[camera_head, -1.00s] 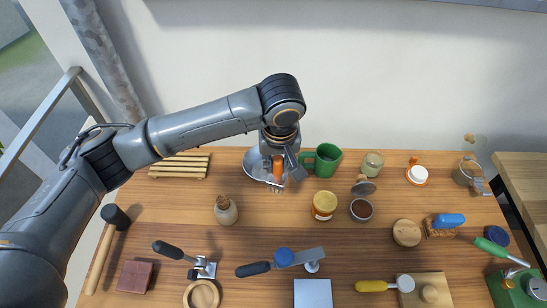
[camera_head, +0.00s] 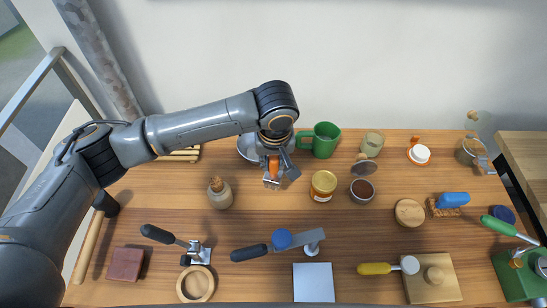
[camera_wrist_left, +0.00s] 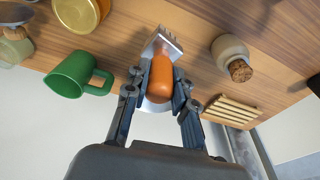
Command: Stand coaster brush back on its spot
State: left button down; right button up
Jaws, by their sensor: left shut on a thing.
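My left gripper (camera_head: 272,172) is shut on the orange handle (camera_wrist_left: 158,88) of a tool with a flat, toothed metal head (camera_wrist_left: 162,44). The tool is in front of a silver bowl (camera_head: 243,146), which the gripper partly hides in the head view; whether the tool touches the table is unclear. A brush with a blue handle (camera_head: 455,198) and brown bristles lies at the right of the table, beside a round wooden disc (camera_head: 409,212). I cannot tell which spot is the brush's own. My right gripper is not in view.
A green mug (camera_head: 322,140) stands right of the gripper, with a honey jar (camera_head: 323,186) in front of it. A corked bottle (camera_head: 220,193) stands to the left. A wooden slatted rack (camera_wrist_left: 232,110) lies near the back left.

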aim_at(274, 176)
pick_arm(q)
jog(key=shift+f+b, duration=1.1)
jog(key=shift+f, duration=1.85)
jog(key=shift+p, duration=0.6)
jog(key=shift+f, duration=1)
jog(key=c, duration=1)
grip_release()
jog(key=shift+c, duration=0.2)
